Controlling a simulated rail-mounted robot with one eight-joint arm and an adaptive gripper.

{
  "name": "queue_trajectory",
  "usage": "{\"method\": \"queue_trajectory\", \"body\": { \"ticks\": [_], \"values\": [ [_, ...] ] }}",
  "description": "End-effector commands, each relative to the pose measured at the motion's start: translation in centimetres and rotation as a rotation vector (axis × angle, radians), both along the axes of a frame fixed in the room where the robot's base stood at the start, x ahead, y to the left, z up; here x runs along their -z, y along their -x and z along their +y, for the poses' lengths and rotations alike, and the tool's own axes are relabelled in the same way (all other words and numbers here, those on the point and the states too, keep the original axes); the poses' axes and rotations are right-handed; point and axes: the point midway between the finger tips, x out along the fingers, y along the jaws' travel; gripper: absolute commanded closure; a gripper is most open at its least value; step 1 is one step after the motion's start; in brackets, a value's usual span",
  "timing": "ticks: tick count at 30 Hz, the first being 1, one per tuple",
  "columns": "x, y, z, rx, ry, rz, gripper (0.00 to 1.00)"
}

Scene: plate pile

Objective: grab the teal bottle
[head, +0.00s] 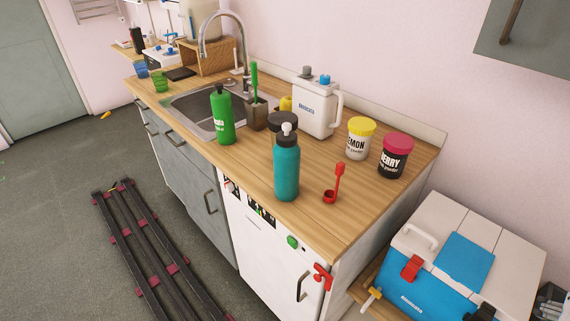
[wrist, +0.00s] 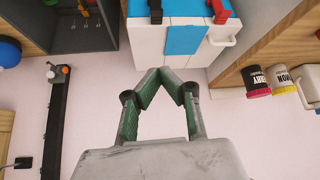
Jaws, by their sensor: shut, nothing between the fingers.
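The teal bottle (head: 287,167) stands upright on the wooden countertop (head: 250,192) near its front edge in the head view. The bottle is not in the wrist view. My gripper (wrist: 163,74) shows only in the wrist view, with its green-padded fingers brought together and nothing held. The wrist view looks upside down, with the blue and white cooler (wrist: 185,38) beyond the fingers, so the gripper is apart from the bottle.
A green bottle (head: 221,117) stands left of the teal bottle by the sink (head: 185,108). A red scoop (head: 335,186), lemon jar (head: 359,140), berry jar (head: 395,157) and white jug (head: 314,108) stand to the right and behind. The counter front right is clear.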

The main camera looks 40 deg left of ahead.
Motion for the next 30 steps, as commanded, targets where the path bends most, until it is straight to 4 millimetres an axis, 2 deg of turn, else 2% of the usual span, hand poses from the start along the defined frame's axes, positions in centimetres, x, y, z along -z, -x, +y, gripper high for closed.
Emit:
{"method": "queue_trajectory", "body": {
  "ticks": [11, 27, 30],
  "values": [
    [0.0, 0.0, 0.0, 0.0, 0.0, 0.0, 1.0],
    [0.0, 0.0, 0.0, 0.0, 0.0, 0.0, 0.28],
    [0.0, 0.0, 0.0, 0.0, 0.0, 0.0, 0.27]
  ]
}}
